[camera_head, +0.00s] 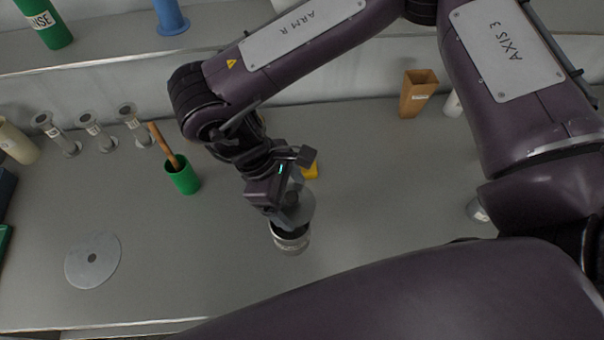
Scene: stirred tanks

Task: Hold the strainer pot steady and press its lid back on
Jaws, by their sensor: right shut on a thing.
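The strainer pot (291,242) is a small silvery round vessel with a dark open mouth, standing on the grey bench in the middle of the head view. My right gripper (287,208) is just above it, pointing down. It is shut on a grey round piece, which looks like the lid (303,209). The lid is tilted over the back of the pot's mouth and leaves the dark front part uncovered. The gripper hides part of the lid, and I cannot tell whether lid and pot touch. My left gripper is not in view.
A yellow object (310,171) is behind my gripper. A brown box (417,94) stands at the back right.

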